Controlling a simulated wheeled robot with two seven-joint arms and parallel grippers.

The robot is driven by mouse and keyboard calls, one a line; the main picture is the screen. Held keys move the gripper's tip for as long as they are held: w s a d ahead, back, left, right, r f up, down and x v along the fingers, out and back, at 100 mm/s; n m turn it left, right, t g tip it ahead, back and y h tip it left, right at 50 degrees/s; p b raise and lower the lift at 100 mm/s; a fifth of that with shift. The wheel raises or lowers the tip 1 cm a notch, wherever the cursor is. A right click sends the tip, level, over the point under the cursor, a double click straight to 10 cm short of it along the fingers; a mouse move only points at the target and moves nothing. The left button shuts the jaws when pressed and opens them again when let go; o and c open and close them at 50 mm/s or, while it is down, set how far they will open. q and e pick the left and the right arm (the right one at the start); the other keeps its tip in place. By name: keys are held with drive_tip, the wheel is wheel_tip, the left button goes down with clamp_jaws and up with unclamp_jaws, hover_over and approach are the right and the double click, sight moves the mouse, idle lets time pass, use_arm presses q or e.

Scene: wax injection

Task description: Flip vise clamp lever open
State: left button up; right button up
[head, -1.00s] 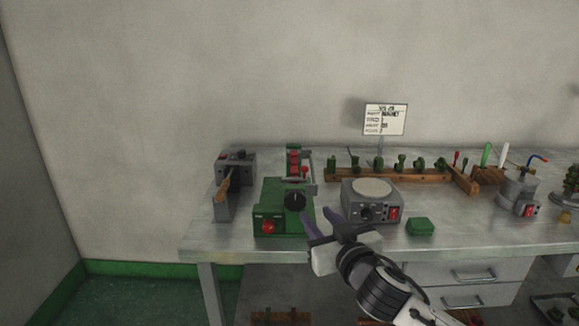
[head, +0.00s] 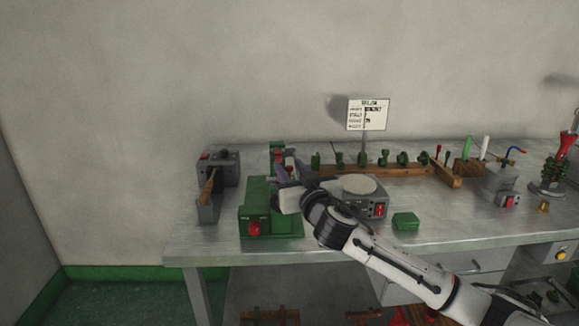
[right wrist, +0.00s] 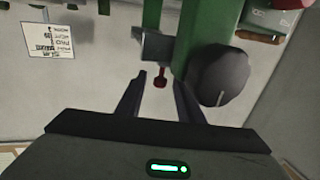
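The green machine (head: 258,205) stands near the table's left end, with a red button on its front. My right gripper (head: 289,168) reaches over its right side and hides part of it. In the right wrist view, my right gripper (right wrist: 157,88) is open and empty. A small red-tipped lever (right wrist: 160,81) shows between its fingertips; I cannot tell whether they touch it. A grey block (right wrist: 153,45) sits beside the green body (right wrist: 202,35), and a large black knob (right wrist: 220,75) is close to the right finger. My left gripper is not in view.
A grey device with a wooden handle (head: 208,190) stands left of the green machine. A grey round-topped heater (head: 362,187), a green block (head: 405,221) and a wooden tool rack (head: 385,171) are to the right. A sign (head: 369,114) stands behind.

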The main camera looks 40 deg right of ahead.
drive_tip(key=shift+w+d, duration=0.1)
drive_tip(key=shift+w, duration=0.3)
drive_tip(key=shift+c, duration=0.6)
clamp_jaws()
